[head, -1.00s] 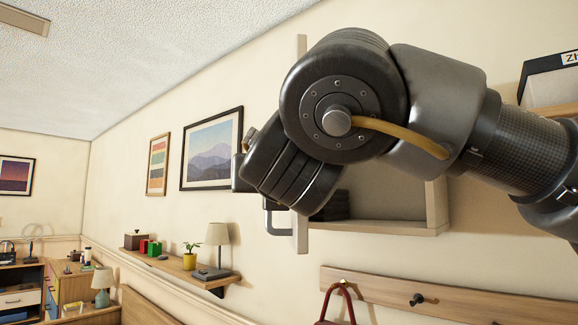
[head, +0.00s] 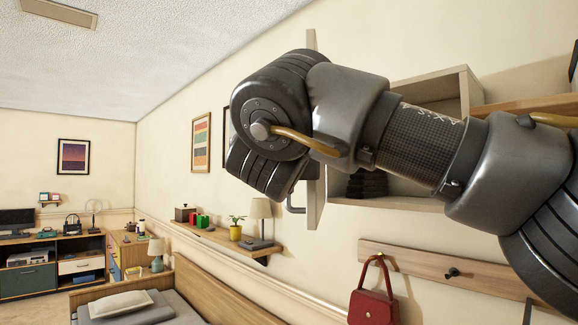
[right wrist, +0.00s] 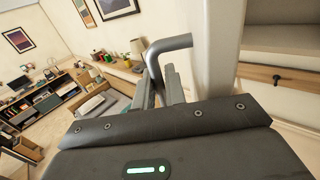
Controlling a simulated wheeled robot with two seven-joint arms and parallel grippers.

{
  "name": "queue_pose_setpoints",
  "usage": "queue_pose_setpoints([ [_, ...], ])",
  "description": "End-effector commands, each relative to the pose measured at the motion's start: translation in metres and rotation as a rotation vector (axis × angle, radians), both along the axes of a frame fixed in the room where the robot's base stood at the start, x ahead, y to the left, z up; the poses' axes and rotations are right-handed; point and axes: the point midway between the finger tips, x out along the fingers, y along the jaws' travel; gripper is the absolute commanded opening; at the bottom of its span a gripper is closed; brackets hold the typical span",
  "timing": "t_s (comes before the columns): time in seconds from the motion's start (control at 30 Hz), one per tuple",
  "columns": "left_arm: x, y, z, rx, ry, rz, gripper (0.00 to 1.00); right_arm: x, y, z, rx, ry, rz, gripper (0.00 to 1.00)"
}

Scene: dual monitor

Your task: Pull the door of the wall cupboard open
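The wall cupboard (head: 462,92) is open-fronted at the right in the head view, with dark folded items (head: 366,184) inside. Its pale door (head: 315,205) stands swung out from the cupboard, seen almost edge-on, partly hidden behind my right arm. The grey bar handle (head: 294,207) is on the door's left face. In the right wrist view the handle (right wrist: 168,44) runs down between the fingers of my right gripper (right wrist: 160,88), which look closed around it beside the door (right wrist: 215,50). My right wrist hides these fingers in the head view. My left gripper is out of view.
Below the cupboard is a wooden hook rail (head: 420,266) with a red bag (head: 373,303). A wall shelf (head: 225,240) with a lamp and plant is left of the door. A bed (head: 125,306) stands lower left. The air left of the door is clear.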

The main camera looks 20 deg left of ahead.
Motion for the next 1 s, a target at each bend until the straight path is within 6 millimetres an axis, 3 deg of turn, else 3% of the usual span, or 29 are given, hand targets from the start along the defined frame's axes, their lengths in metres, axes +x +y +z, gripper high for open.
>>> queue_pose_setpoints([
  [0.1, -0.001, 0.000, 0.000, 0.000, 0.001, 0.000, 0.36, 0.000, 0.000, 0.000, 0.000, 0.000, 0.000, 0.25],
  [0.47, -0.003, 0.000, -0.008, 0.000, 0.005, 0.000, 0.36, -0.008, -0.001, -0.002, 0.000, -0.002, 0.001, 0.25],
  [0.73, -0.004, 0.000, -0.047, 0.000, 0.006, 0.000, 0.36, -0.059, -0.010, -0.007, 0.000, -0.006, 0.000, 0.25],
  [1.0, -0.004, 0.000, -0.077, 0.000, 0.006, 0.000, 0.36, -0.094, -0.017, -0.003, 0.001, -0.005, -0.002, 0.25],
])
